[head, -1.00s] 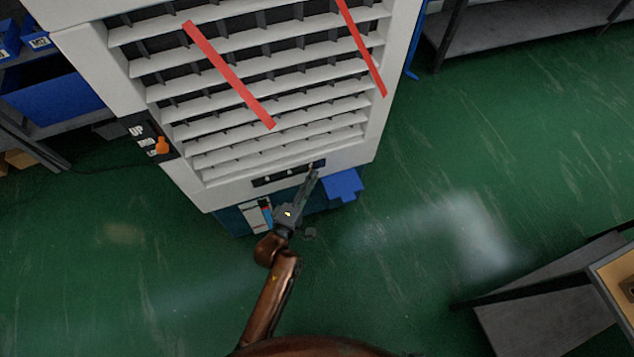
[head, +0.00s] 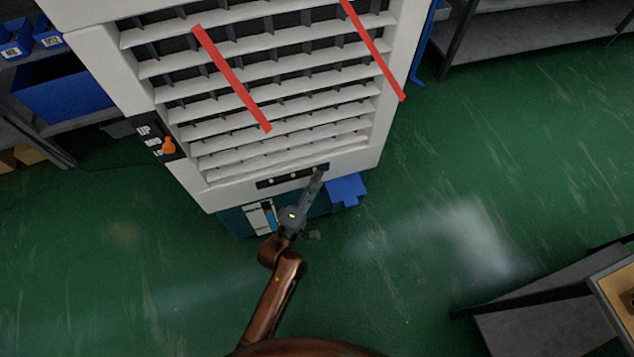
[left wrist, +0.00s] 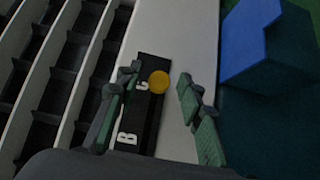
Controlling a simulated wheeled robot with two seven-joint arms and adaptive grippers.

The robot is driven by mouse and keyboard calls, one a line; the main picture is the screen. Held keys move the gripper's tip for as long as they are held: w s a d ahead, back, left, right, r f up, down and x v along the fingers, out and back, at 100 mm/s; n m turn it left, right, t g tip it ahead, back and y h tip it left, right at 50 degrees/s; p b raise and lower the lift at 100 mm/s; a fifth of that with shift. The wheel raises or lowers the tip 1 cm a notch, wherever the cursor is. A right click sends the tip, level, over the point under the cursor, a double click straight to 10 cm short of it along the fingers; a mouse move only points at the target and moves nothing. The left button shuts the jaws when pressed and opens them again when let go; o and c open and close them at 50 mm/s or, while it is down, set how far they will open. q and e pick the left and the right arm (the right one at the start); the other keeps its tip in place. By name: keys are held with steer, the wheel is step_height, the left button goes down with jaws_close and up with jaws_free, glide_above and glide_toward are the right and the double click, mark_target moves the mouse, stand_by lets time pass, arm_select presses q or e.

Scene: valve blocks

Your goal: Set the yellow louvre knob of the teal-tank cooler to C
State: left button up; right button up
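The cooler (head: 120,85) is a white housing with louvres, above a teal tank (head: 235,224). A black strip (head: 270,183) with white marks lies under its louvres. In the left wrist view the round yellow knob (left wrist: 159,81) sits at the strip's upper end, beside the letter C; the letter B is farther down. My left gripper (head: 319,171) is at the strip's right end in the head view. In the left wrist view its fingers (left wrist: 158,78) are apart, on either side of the knob, with gaps visible. The knob is not discernible in the head view. My right gripper is not in view.
An orange knob (head: 168,147) sits on a side panel marked UP, MID and LO. A blue block-like part (head: 347,190) juts out beside the tank, close to my left gripper. Shelves with blue bins (head: 65,97) stand at left. Green floor (head: 400,280) is clear in front.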

arm_select(q)
steer(key=v, duration=1.2)
steer(key=shift+f, duration=0.1)
